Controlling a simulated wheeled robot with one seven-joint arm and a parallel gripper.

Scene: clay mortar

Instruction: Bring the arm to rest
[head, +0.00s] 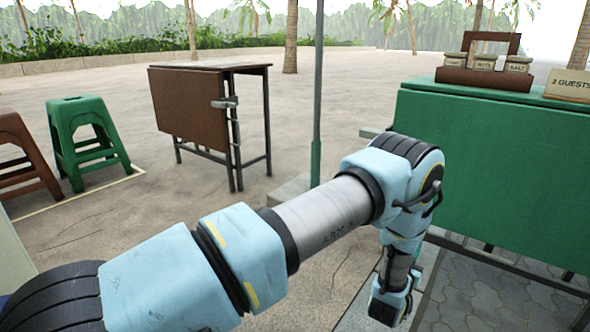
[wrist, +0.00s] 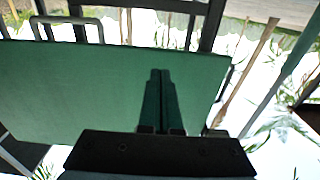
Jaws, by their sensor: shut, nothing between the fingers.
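My gripper (wrist: 160,74) shows in the wrist view with its two dark green-looking fingers side by side, closed together and empty. A large green panel (wrist: 60,85) fills much of the view behind the fingers; I cannot tell the gap between them. In the head view my arm reaches from the lower left to the middle right, then bends down beside the green counter (head: 490,150). The fingers are not visible there.
A condiment rack (head: 484,78) and a "2 GUESTS" sign (head: 568,85) stand on the counter. A folded brown table (head: 185,105), a green stool (head: 85,130) and a brown stool (head: 20,150) stand at left. A thin pole (head: 317,110) rises mid-view. Paving between is open.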

